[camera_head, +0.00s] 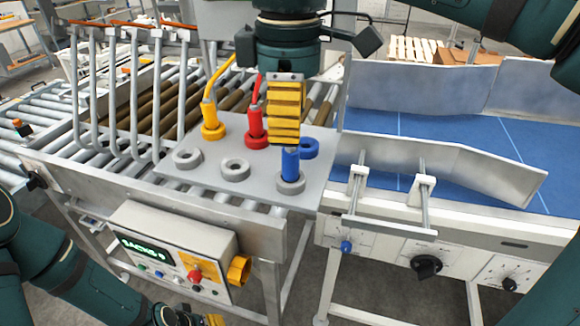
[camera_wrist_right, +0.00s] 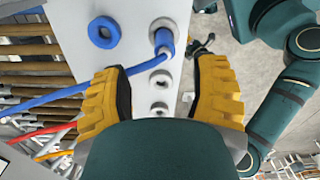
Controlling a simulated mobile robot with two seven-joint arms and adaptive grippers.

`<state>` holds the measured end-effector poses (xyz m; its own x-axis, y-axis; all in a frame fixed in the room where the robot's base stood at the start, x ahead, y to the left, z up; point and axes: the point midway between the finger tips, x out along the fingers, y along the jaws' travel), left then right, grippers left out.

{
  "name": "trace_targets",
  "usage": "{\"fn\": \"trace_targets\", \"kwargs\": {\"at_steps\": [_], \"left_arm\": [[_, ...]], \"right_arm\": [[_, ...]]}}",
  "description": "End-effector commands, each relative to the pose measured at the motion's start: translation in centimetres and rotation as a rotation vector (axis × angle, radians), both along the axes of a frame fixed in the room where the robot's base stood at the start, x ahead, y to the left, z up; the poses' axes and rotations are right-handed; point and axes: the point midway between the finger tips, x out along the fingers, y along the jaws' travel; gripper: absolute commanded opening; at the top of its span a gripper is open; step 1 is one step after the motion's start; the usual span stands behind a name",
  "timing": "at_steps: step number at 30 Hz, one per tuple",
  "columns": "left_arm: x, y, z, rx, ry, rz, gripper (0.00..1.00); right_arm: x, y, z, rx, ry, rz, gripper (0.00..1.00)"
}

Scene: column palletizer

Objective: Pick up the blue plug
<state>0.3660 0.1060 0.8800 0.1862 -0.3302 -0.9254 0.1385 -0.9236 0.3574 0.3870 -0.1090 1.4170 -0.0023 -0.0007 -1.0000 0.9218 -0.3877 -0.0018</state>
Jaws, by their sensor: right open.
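The blue plug (camera_head: 290,163) stands upright in a grey ring socket (camera_head: 291,184) at the front right of the grey panel (camera_head: 210,150). The blue ring socket (camera_head: 308,148) behind it is empty. My right gripper (camera_head: 286,140) points down over the plug and partly hides its top. In the wrist view my right gripper (camera_wrist_right: 163,70) is open with nothing between its yellow fingers. There the plug (camera_wrist_right: 163,40) sits beyond the fingertips, its blue cable running left. My left gripper (camera_head: 190,318) is partly cut off at the bottom edge of the head view.
A yellow plug (camera_head: 209,112) and a red plug (camera_head: 255,122) stand in same-coloured sockets left of my right gripper. Two empty grey rings (camera_head: 235,169) (camera_head: 187,158) lie along the front. A control box (camera_head: 170,250) hangs below; a blue conveyor (camera_head: 450,140) is at right.

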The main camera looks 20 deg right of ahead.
Motion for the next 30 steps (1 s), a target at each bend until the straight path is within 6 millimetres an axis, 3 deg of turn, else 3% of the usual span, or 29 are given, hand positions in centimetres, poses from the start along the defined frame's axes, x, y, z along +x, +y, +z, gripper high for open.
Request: {"fn": "trace_targets", "kwargs": {"at_steps": [8,16,26,27,30], "left_arm": [[0.0,0.0,-0.5,0.001,0.0,0.0,0.47],[0.0,-0.1,-1.4,0.003,0.001,0.0,0.47],[0.0,-0.1,-1.4,0.003,0.001,0.0,0.47],[0.0,-0.1,-1.4,0.003,0.001,0.0,0.47],[0.0,-0.1,-1.4,0.003,0.001,0.0,0.47]], "right_arm": [[-0.2,0.0,-2.0,0.001,0.0,0.0,0.6],[-0.6,0.0,-5.7,0.0,0.001,0.0,0.6],[-0.6,0.0,-6.4,0.001,0.0,0.0,0.6],[-0.6,0.0,-6.4,0.001,0.0,0.0,0.55],[-0.6,0.0,-6.4,0.001,0.0,0.0,0.2]]}}
